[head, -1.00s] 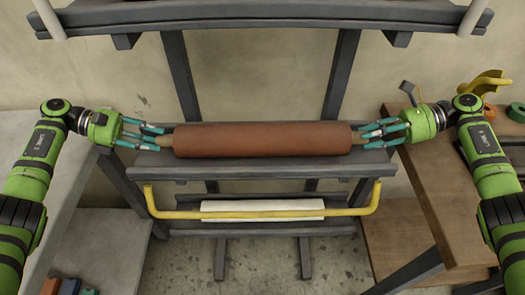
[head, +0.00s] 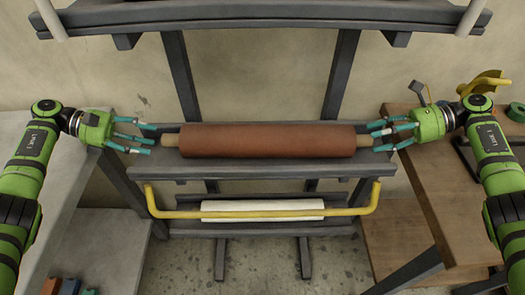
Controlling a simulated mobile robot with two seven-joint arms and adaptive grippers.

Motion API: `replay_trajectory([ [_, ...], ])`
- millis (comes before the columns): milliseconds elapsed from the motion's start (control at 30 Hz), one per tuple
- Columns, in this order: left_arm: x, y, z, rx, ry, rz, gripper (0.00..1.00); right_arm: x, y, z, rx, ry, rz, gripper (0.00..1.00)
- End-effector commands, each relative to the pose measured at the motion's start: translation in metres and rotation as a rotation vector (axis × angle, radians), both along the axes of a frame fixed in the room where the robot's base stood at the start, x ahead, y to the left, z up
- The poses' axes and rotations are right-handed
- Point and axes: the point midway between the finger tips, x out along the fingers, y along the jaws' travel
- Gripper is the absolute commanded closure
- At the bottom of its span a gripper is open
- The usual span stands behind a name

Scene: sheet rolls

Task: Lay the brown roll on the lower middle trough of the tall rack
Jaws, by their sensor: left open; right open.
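The brown roll (head: 268,141) lies level along a grey trough (head: 240,172) of the tall rack (head: 343,75), with short core ends showing at both sides. My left gripper (head: 145,137) is open just beyond the left core end, apart from it. My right gripper (head: 378,138) is open near the right core end, its fingertips close to it; I cannot tell whether they touch. Neither gripper holds anything. The roll hides part of the trough behind it.
A yellow bar (head: 262,214) with upturned ends runs across the rack below, in front of a white roll (head: 285,205). A grey shelf (head: 270,17) crosses above. A grey table (head: 82,180) stands left and a wooden table (head: 440,195) right.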

Motion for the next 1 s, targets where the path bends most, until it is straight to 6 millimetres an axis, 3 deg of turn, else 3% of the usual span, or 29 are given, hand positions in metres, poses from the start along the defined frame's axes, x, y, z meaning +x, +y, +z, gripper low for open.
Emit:
replay_trajectory([
  [267,0.000,0.000,0.014,0.001,-0.004,-0.001,0.48,0.000,0.000,-0.001,0.000,0.001,0.001,0.47],
  [700,0.001,0.000,0.091,0.000,-0.002,0.000,0.48,0.000,0.000,-0.001,0.000,0.001,0.001,0.47],
  [867,0.000,0.000,0.100,0.001,0.001,0.000,0.48,0.000,0.000,0.003,-0.001,0.000,0.001,0.47],
  [1000,0.000,0.000,0.100,0.001,0.001,0.000,0.48,0.000,-0.001,0.022,-0.002,-0.004,0.001,0.47],
])
